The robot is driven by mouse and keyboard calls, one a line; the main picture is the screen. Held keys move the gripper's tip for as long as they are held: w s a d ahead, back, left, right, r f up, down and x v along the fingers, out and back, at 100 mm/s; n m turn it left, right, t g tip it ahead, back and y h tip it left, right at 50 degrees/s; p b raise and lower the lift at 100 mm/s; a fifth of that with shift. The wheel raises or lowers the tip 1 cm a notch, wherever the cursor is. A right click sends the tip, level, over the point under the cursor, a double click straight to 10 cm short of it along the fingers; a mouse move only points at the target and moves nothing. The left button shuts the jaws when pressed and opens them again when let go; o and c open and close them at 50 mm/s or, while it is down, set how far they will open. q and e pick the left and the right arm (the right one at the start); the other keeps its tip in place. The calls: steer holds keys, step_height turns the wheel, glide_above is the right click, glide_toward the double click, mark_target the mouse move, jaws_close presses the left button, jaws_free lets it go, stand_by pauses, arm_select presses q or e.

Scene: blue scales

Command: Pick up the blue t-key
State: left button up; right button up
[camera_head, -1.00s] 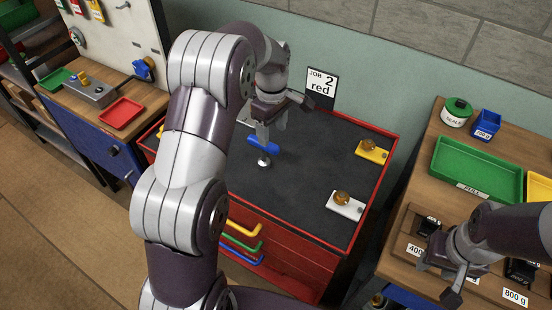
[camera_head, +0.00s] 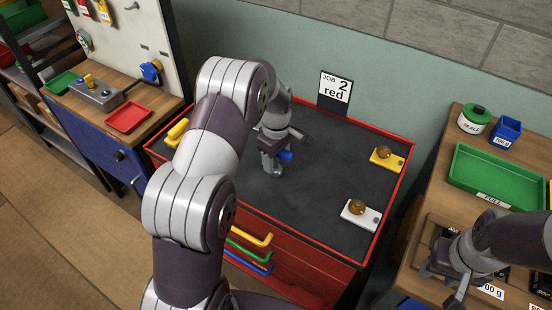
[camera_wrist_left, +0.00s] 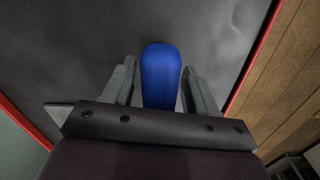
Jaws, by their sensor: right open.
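The blue t-key (camera_head: 286,156) stands on the dark top of the red cabinet. In the head view only one end of its blue handle shows, and my left gripper hides the rest. My left gripper (camera_head: 271,166) is down at the key. In the left wrist view the blue handle (camera_wrist_left: 160,76) lies between the two fingers of my left gripper (camera_wrist_left: 160,88). The fingers are open, with a narrow gap on each side of the handle. My right gripper (camera_head: 444,287) is open and empty over the wooden bench at the right.
The red cabinet (camera_head: 380,228) has a raised red rim. A yellow plate (camera_head: 394,161) and a white plate (camera_head: 352,215), each with a brass knob, lie on its right side. A green tray (camera_head: 497,176) and a blue box (camera_head: 505,130) are on the right bench.

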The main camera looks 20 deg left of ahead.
arm_select(q)
jaws_close()
steer(key=shift+r, duration=0.15)
